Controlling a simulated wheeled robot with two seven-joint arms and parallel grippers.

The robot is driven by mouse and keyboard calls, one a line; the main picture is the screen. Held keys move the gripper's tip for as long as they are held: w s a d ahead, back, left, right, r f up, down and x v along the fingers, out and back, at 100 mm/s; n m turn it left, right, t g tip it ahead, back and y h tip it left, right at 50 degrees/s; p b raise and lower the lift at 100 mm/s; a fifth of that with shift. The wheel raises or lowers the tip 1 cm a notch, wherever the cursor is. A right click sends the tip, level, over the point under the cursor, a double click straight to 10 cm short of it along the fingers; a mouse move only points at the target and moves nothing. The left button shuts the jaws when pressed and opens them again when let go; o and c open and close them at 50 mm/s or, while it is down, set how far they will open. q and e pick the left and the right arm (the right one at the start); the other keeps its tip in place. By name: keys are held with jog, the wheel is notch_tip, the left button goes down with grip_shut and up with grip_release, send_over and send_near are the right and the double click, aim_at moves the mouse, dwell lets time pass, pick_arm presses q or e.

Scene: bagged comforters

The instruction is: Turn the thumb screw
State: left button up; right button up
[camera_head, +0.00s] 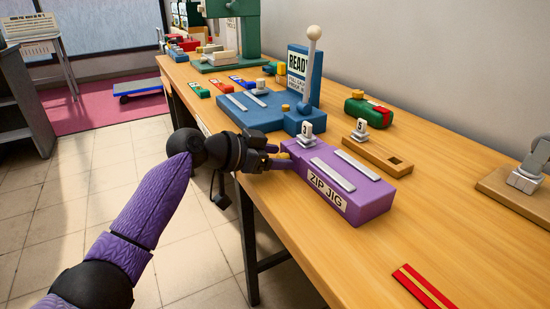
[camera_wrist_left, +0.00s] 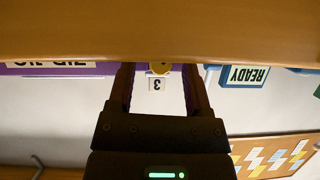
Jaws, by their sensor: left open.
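A purple box labelled ZIP JIG (camera_head: 345,185) sits near the front edge of the wooden table, with two pale strips and a white tag numbered 3 (camera_head: 306,129) on top. A small yellow knob, seemingly the thumb screw, shows between my fingers in the left wrist view (camera_wrist_left: 160,68); in the head view it is mostly hidden by my gripper. My left gripper (camera_head: 284,155) is open at the jig's left end, its fingers on either side of the knob. I cannot tell whether they touch it. My right gripper is not in view.
A blue fixture (camera_head: 265,112) with a white-knobbed lever and READY sign (camera_head: 297,65) stands behind the jig. A wooden block with tag 5 (camera_head: 376,153) is to the right. A red strip (camera_head: 425,288) lies in front, with bare tabletop around it.

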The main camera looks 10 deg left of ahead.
pick_arm(q)
grip_shut()
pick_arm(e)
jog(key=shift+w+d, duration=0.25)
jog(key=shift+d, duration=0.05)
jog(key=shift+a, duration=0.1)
pick_arm(q)
jog(key=shift+s+m+t+y, duration=0.1)
jog(key=shift+m+t+y, duration=0.2)
jog(key=shift+m, duration=0.2)
jog(key=shift+m+t, duration=0.3)
jog(key=shift+m, duration=0.2)
jog(key=shift+s+d+f+m+t+y, duration=0.15)
jog(key=shift+m+t+y, duration=0.25)
jog(key=shift+m, duration=0.3)
jog(key=shift+m+t, duration=0.3)
jog(key=shift+m, duration=0.3)
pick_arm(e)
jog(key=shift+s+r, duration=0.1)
